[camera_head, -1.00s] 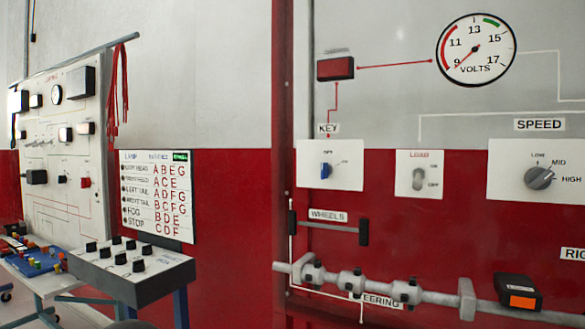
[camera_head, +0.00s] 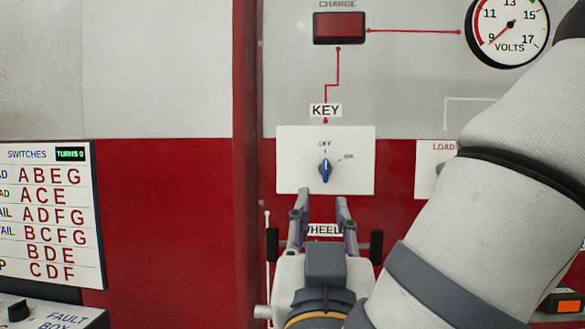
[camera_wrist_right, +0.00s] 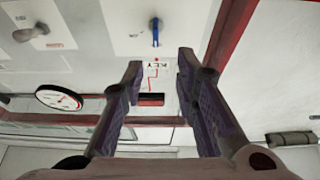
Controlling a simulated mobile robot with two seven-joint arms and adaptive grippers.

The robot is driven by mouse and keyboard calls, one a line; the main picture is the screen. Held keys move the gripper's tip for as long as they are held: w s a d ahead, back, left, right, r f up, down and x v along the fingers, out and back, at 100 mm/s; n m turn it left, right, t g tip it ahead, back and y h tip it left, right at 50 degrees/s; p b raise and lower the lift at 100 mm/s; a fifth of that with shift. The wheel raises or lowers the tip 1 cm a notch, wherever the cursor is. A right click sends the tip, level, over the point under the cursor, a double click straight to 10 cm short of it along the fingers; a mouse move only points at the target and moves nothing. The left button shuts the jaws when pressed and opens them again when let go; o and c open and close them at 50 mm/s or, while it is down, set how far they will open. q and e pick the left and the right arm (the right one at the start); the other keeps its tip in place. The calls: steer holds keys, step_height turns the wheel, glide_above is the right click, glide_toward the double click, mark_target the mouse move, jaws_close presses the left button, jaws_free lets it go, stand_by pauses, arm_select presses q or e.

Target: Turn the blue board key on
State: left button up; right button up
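The blue key (camera_head: 325,171) sits on a white plate (camera_head: 292,176) under the KEY label (camera_head: 325,110). It stands about upright, in line with the OFF mark; the ON mark is to its upper right. My right gripper (camera_head: 321,200) is just below the key in the head view, fingers apart and nothing between them. In the right wrist view the blue key (camera_wrist_right: 155,32) shows beyond the open fingertips (camera_wrist_right: 162,58), and no contact shows. My left gripper is not in view.
A red CHARGE lamp (camera_head: 339,27) and a volts dial (camera_head: 507,38) are above. The LOAD plate (camera_head: 430,160), partly hidden by my right arm, is to the right. The WHEELS bar is behind my gripper. A switch chart (camera_head: 50,213) stands at left.

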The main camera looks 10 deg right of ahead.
mark_target(326, 168)
steer(key=x, duration=1.1)
steer(key=shift+w+d, duration=0.3)
steer(key=shift+d, duration=0.15)
jaws_close()
